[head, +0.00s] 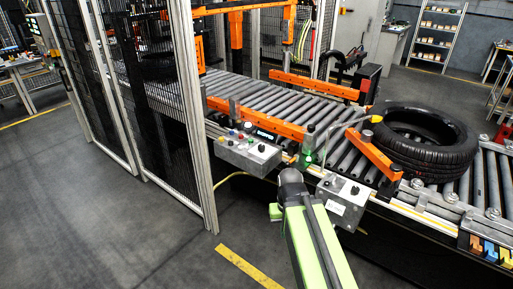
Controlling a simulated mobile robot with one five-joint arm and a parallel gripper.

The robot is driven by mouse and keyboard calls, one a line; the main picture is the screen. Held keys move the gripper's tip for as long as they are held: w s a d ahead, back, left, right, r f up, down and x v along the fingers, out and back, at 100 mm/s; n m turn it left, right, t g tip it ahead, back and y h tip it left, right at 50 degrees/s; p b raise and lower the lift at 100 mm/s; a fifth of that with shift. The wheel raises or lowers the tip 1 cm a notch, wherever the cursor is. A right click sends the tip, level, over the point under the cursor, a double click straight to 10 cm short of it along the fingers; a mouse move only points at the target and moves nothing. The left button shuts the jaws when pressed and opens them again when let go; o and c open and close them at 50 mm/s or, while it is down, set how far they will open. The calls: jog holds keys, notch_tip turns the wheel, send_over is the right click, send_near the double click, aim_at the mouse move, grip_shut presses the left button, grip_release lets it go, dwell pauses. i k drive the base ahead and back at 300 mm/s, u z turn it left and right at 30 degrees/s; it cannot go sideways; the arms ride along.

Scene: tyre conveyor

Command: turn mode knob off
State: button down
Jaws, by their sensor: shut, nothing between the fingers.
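A grey control box (250,155) is mounted on the near side of the conveyor, with several small coloured buttons or knobs on top. A second grey control box (341,203) stands to its right, with a pale label on its front and small dark controls on top. I cannot tell which control is the mode knob or how it is set. My green arm reaches up from the bottom, its grey rounded joint just left of the second box. My gripper's fingers do not show.
A black tyre (430,150) lies on the roller conveyor (290,100) at the right. Orange guide rails (256,118) flank the rollers. A mesh safety fence (150,100) stands at the left. The grey floor at lower left is clear, with a yellow line (246,266).

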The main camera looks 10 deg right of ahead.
aim_at(261, 147)
jog(key=u, duration=0.15)
jog(key=i, duration=0.95)
jog(key=u, duration=1.45)
jog(key=k, duration=0.85)
jog(key=z, duration=1.25)
jog(key=i, duration=0.95)
